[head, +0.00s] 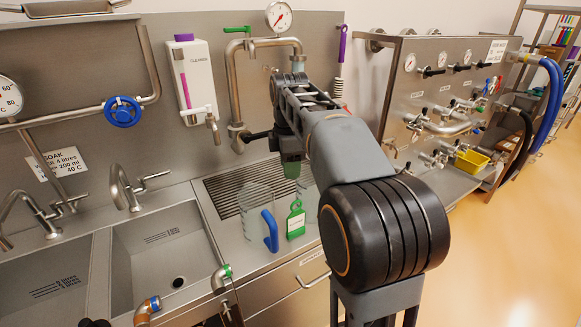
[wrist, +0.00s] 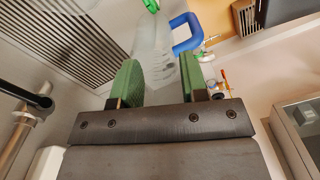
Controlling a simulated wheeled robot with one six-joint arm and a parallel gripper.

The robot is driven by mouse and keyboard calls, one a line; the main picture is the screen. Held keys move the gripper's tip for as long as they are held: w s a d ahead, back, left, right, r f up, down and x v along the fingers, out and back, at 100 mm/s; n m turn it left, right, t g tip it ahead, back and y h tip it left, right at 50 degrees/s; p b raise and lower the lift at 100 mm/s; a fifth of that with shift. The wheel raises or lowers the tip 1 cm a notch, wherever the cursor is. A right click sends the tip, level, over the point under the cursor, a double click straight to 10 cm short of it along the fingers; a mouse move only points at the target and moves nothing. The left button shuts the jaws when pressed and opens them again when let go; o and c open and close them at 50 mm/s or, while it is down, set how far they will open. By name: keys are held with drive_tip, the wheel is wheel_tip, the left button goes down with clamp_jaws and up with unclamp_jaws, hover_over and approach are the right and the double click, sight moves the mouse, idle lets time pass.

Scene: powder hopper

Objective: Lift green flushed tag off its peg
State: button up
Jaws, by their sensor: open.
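The green tag (head: 296,222), with a white label, shows upright at the front of the steel counter, just right of the blue jug handle. Its peg cannot be made out. In the wrist view a small green piece at the top edge (wrist: 151,5) may be this tag. My gripper (head: 292,170) points down above and behind the tag in the head view, apart from it. Its two green fingers are spread in the wrist view (wrist: 161,82), with nothing held between them. A clear jug shows beyond them.
The clear jug (head: 256,211) with a blue handle (head: 270,231) stands close left of the tag. A drain grille (head: 235,198) lies behind. Sinks (head: 165,255) are at left; a valve panel (head: 440,95) stands at right. Pipework rises behind my arm.

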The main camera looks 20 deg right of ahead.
sight(293, 203)
drive_tip(key=f, duration=0.4)
drive_tip(key=f+n+b, duration=0.1)
drive_tip(key=f, duration=0.4)
drive_tip(key=d+f+n+b, duration=0.1)
drive_tip(key=f, duration=0.3)
drive_tip(key=shift+w+f, duration=0.35)
drive_tip(key=shift+c, duration=0.2)
clamp_jaws()
drive_tip(key=shift+r, duration=0.2)
drive_tip(key=shift+r+p, duration=0.5)
drive_tip(key=shift+p, duration=0.2)
